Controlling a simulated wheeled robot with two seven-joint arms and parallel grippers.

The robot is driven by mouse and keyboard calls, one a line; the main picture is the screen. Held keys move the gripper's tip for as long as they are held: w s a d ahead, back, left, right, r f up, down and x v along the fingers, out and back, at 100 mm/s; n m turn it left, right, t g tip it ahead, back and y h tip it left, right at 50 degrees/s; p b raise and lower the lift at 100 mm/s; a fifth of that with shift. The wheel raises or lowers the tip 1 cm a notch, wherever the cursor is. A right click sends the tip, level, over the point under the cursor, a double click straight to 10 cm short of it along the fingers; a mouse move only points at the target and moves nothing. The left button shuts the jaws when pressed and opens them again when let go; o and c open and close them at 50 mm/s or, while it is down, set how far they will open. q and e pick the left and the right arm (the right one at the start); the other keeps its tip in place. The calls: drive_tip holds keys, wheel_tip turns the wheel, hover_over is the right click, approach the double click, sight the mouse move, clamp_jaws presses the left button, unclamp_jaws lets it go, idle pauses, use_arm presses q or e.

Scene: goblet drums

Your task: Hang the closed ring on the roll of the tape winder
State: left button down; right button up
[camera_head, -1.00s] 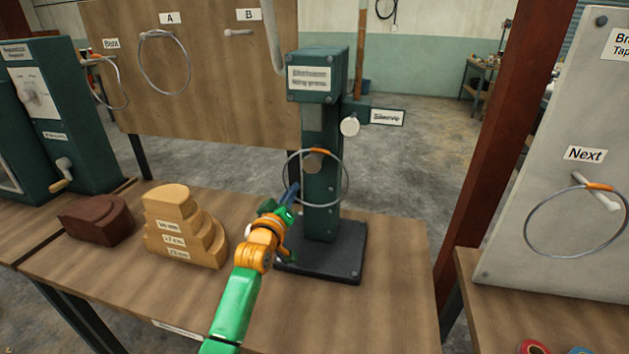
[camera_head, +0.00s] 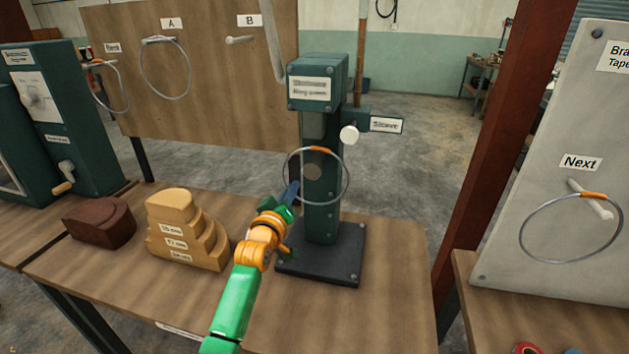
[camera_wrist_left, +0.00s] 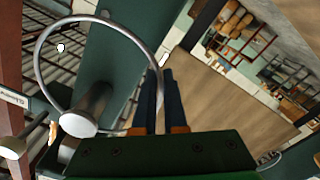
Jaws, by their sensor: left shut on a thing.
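A thin grey ring (camera_head: 347,187) with an orange band at its top stands upright before the green press column. My left gripper (camera_head: 293,190) is shut on the ring's left side. In the left wrist view my left gripper's dark fingers (camera_wrist_left: 160,95) meet the edge of the ring (camera_wrist_left: 92,17). My right gripper is not in view.
The green press (camera_head: 318,90) stands on a dark base on the wooden bench. Stepped tan blocks (camera_head: 180,235) and a brown block (camera_head: 100,220) lie left. Another orange-banded ring (camera_head: 531,225) hangs from the "Next" peg (camera_head: 590,200). A rust-red post (camera_head: 497,130) stands between benches.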

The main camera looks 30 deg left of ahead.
use_arm(q)
drive_tip(key=shift+s, duration=0.1)
drive_tip(key=p+v, duration=0.9)
drive_tip(key=v, duration=0.4)
drive_tip(key=s+d+r+p, duration=0.1)
drive_tip(key=s+r+p, duration=0.3)
drive_tip(key=r, duration=0.2)
drive_tip(key=shift+s, duration=0.35)
drive_tip(key=shift+f, duration=0.1)
idle(0.7)
